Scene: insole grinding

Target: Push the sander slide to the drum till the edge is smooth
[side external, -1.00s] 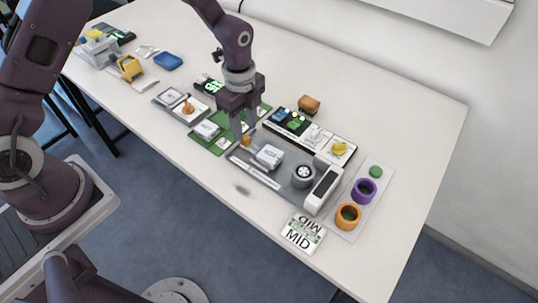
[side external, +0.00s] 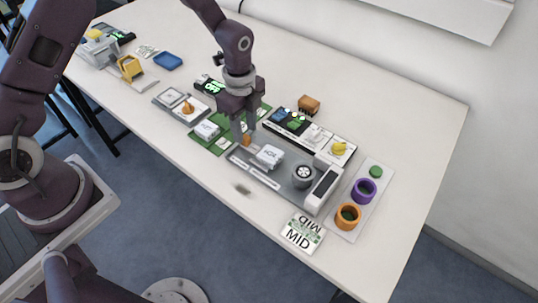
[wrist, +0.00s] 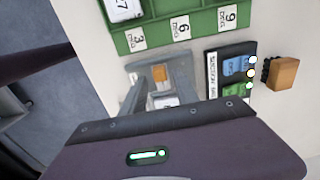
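The sander (side external: 238,163) is a grey base plate on the table. On it sits a white block with dark lettering (side external: 269,156), which I take to be the slide's load. A small orange block (side external: 247,141) is at the plate's left end. The round grey drum (side external: 303,174) stands to the right, apart from the white block. My gripper (side external: 243,136) points down over the left end of the plate, at the orange block. In the wrist view, the orange block (wrist: 159,73) shows between my fingers, which stand apart; contact is unclear. The edge being ground cannot be made out.
A green tray with numbered labels (wrist: 160,34) lies left of the sander. A black panel with lit buttons (side external: 273,127) and an orange-brown block (side external: 309,104) are behind it. Purple (side external: 363,192) and orange (side external: 347,216) cups stand at right. A MID card (side external: 303,233) lies in front.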

